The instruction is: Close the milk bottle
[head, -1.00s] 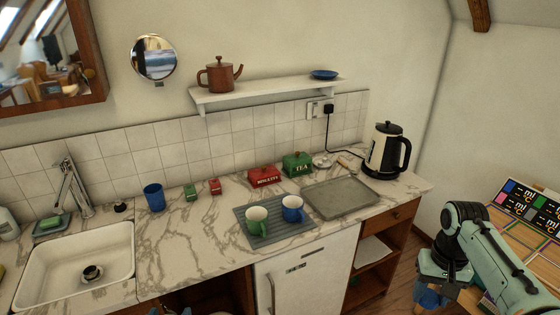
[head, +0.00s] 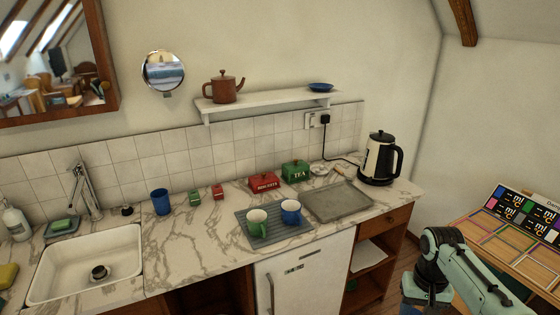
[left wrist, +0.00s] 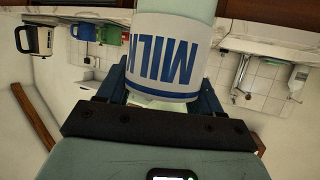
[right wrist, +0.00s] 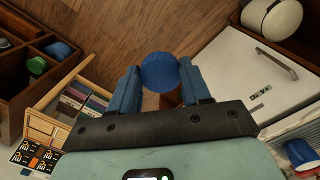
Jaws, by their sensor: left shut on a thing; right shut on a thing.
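The milk bottle (left wrist: 168,52) has a white label with blue MILK lettering. It shows upside down in the left wrist view, and its ends are cut off or hidden. My left gripper (left wrist: 165,90) is shut on the bottle, with a blue finger at each side. In the right wrist view, a round blue cap (right wrist: 160,72) sits between the fingertips of my right gripper (right wrist: 161,84), which is shut on it. The cap is apart from the bottle. Neither the bottle nor the cap is visible in the head view.
The marble counter carries a sink (head: 85,262), a grey mat with a green mug (head: 257,222) and a blue mug (head: 290,211), and a kettle (head: 380,158). A white fridge door (head: 305,275) is below. A wooden table (head: 500,245) with coloured cards stands at right.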

